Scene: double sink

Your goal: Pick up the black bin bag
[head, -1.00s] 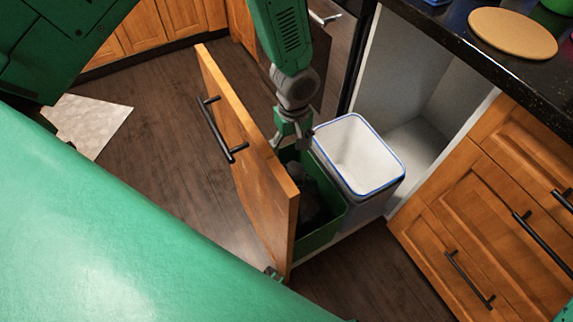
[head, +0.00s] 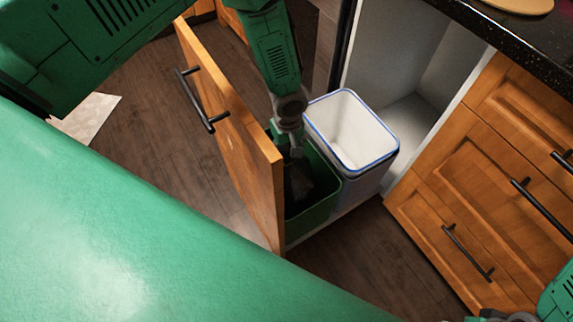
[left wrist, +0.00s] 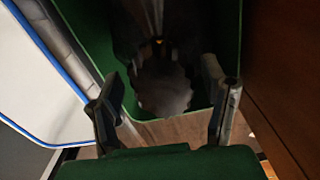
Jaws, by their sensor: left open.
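The black bin bag (head: 299,188) sits inside the green bin (head: 322,214) in the pulled-out drawer. It is dark and partly hidden by the bin wall and my arm. In the left wrist view the bag (left wrist: 163,88) shows as a dark, rounded bulk between the fingers. My left gripper (head: 292,152) points down into the mouth of the green bin, above the bag. In the left wrist view its fingers (left wrist: 164,104) are apart with nothing clamped; contact with the bag cannot be told. Part of my right gripper (head: 500,316) shows at the bottom right edge.
A white-lined bin with a blue rim (head: 391,158) stands right beside the green bin. The wooden drawer front (head: 240,145) stands close on the left. Closed cabinet drawers (head: 470,205) and a dark countertop (head: 535,40) are on the right. Open floor (head: 160,130) lies left.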

